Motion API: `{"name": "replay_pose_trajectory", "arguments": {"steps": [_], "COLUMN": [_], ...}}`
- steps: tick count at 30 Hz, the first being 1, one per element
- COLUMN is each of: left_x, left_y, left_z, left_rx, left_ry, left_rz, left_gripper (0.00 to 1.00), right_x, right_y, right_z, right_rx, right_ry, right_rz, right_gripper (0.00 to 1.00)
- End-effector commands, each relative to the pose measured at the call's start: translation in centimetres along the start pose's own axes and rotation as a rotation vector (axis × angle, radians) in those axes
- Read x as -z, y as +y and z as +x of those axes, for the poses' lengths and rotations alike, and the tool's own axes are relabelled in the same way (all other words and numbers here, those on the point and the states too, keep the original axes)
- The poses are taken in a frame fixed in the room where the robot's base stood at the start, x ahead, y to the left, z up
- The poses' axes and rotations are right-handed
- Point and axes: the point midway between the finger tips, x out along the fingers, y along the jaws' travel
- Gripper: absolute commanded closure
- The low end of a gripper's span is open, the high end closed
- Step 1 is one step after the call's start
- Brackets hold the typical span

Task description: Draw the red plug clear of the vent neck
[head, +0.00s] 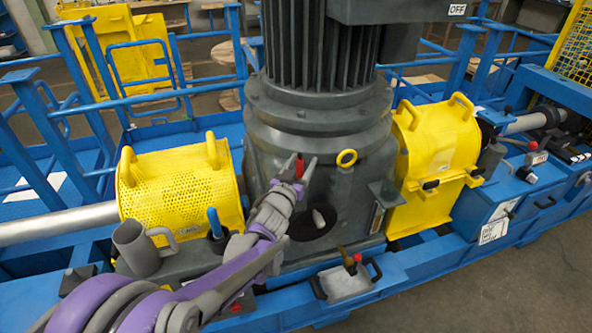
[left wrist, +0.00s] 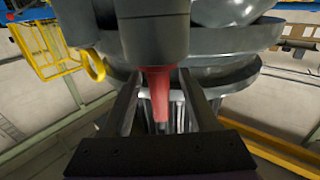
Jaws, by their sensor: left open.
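The red plug (head: 299,168) shows small between the fingertips of my left gripper (head: 302,161) in the head view, in front of the grey gearbox housing. In the left wrist view the tapered red plug (left wrist: 159,92) meets the end of a thick grey cylinder, apparently the vent neck (left wrist: 155,35). How deep it sits in the neck cannot be told. My left gripper (left wrist: 162,100) is open, with one dark finger on each side of the plug and a gap showing beside it. The neck is hard to make out in the head view. My right gripper is not in view.
Yellow guards stand at left (head: 180,185) and right (head: 432,150). A grey mug (head: 137,248) and a small tray (head: 345,283) stand along the front. Blue rails surround the machine.

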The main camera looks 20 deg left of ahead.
Motion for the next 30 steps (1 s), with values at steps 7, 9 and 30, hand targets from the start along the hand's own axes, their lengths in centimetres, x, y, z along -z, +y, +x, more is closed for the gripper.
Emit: {"name": "replay_pose_trajectory", "arguments": {"steps": [7,9,30], "left_x": [-0.03,-0.07,-0.06], "left_y": [0.02,0.02,0.0], "left_z": [1.34,1.36,1.31], "left_rx": [0.0,0.0,0.0], "left_ry": [0.0,0.0,-0.001], "left_rz": [0.0,0.0,0.0], "left_gripper": [0.4,0.4,1.0], "right_x": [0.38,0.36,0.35], "right_y": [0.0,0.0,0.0], "right_z": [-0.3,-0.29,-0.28], "right_rx": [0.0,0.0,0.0], "right_ry": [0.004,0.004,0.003], "right_rz": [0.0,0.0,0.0], "right_gripper": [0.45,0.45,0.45]}}
